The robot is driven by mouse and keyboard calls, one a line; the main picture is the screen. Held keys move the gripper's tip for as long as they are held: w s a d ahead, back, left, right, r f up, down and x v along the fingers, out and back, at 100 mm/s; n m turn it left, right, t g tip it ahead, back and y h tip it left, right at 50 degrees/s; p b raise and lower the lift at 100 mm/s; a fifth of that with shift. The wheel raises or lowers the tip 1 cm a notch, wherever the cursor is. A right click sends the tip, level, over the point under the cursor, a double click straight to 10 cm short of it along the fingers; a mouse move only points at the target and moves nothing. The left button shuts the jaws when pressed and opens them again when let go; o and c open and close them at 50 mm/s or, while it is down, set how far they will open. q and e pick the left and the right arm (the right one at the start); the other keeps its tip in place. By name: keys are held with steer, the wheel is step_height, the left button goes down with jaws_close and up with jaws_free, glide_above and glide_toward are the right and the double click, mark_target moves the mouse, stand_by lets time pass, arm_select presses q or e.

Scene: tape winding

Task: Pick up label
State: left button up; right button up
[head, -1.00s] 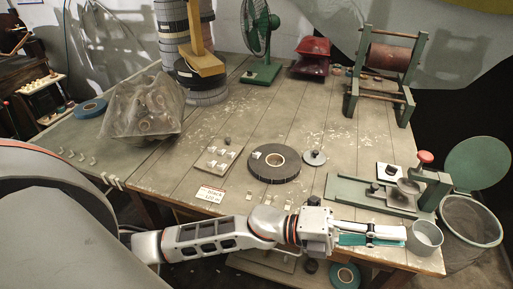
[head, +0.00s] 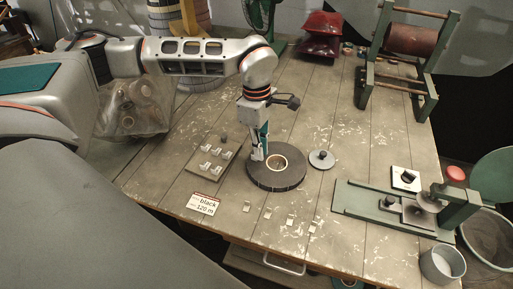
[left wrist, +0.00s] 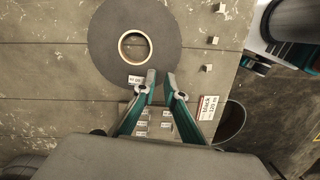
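A white card printed "black 120 m" (head: 203,204) lies at the front edge of the table; it also shows in the left wrist view (left wrist: 208,107). A small white label (left wrist: 136,80) sits at the rim of the dark tape roll (left wrist: 108,45), just left of my fingertips. The roll lies flat in the head view (head: 290,178). My left gripper (head: 259,153) points down at the roll's left side. In the left wrist view its fingers (left wrist: 161,76) are apart with nothing visible between them. Its finger hides the small label in the head view. My right gripper is not in view.
A board with several small clips (head: 205,170) lies left of the roll. Several small pieces (head: 268,212) lie in front. A grey disc (head: 321,160) and a green press (head: 370,207) stand to the right, with a metal cup (head: 442,263) at the corner.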

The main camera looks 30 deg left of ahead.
arm_select(q)
steer(key=shift+y, duration=0.6)
steer(key=a, duration=0.1)
steer(key=w+a+f, duration=0.1)
steer(key=a, duration=0.2)
steer(key=shift+w+f, duration=0.15)
steer(key=shift+w, duration=0.2)
steer(key=f, duration=0.5)
steer(key=shift+w+d, duration=0.1)
steer(key=shift+w, duration=0.1)
jaws_close()
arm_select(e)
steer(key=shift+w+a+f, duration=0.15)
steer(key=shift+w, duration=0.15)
arm_select(q)
steer(key=shift+r, duration=0.2)
step_height(320, 180, up, 20)
steer(key=shift+p, duration=0.45)
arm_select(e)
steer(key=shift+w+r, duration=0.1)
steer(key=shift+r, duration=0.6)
arm_select(q)
steer(key=shift+f, duration=0.1)
